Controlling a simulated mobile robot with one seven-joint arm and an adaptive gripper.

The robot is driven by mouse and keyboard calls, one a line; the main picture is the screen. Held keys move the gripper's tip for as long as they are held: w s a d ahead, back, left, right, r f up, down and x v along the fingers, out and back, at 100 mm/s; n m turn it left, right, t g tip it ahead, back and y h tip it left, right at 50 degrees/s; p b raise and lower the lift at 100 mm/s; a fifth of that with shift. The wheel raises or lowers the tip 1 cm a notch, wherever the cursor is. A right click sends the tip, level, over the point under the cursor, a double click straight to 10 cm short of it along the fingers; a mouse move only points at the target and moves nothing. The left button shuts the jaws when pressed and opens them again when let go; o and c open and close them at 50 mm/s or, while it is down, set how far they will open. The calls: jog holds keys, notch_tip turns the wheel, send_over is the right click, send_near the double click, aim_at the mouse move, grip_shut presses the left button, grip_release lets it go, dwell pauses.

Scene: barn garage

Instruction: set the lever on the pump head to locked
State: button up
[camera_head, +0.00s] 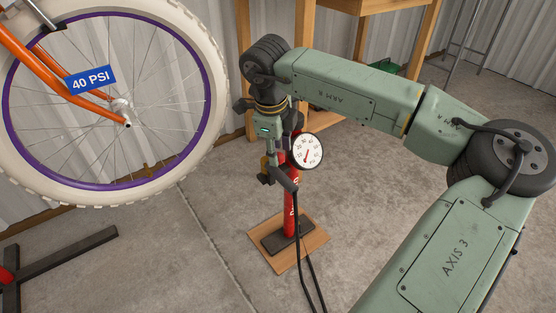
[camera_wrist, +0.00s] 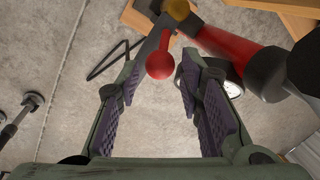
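The pump (camera_head: 291,218) is a red upright cylinder on a wooden base, with a round white gauge (camera_head: 308,151). A dark grey pump head (camera_head: 285,178) sits at its upper left, with a black hose running down. In the wrist view, the lever shows as a red ball (camera_wrist: 160,65) on a short red stem beside a yellow cap (camera_wrist: 178,9). My gripper (camera_wrist: 162,75) is open, with a padded finger on each side of the ball and visible gaps between. In the head view my gripper (camera_head: 268,172) is at the pump head, and the lever cannot be made out.
A bicycle wheel (camera_head: 197,150) with a white tyre and a 40 PSI sign (camera_head: 91,80) stands at the left. A wooden bench (camera_head: 304,22) stands behind the pump. A dark stand foot (camera_head: 70,248) lies at lower left. The concrete floor between is clear.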

jog(key=shift+x, duration=1.75)
jog(key=shift+c, duration=0.6)
jog(key=shift+b, duration=0.35)
grip_shut()
